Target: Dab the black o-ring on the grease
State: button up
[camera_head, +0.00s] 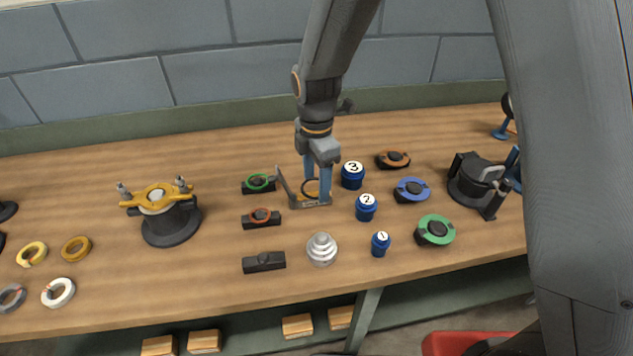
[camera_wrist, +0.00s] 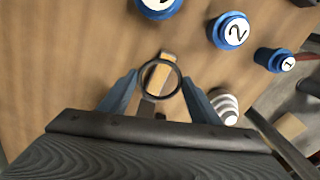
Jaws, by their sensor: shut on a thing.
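My gripper (camera_wrist: 160,78) is shut on the black o-ring (camera_wrist: 160,94), which spans the space between the two blue fingertips in the wrist view. A yellowish strip, seemingly the grease (camera_wrist: 157,76), shows through and behind the ring. I cannot tell whether the ring touches it. In the head view my gripper (camera_head: 317,190) points down over a small grey holder (camera_head: 312,203) with an upright arm on its left. The fingers partly hide what lies between them.
Black blocks stand left of my gripper, with a green ring (camera_head: 258,182) and a red ring (camera_head: 261,215) on two. Blue numbered posts (camera_head: 352,175) stand close on the right. A yellow-topped casing (camera_head: 170,215) is farther left.

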jog(key=shift+r+p, duration=1.3)
jog(key=shift+r, duration=0.85)
jog(key=shift+f, duration=0.1)
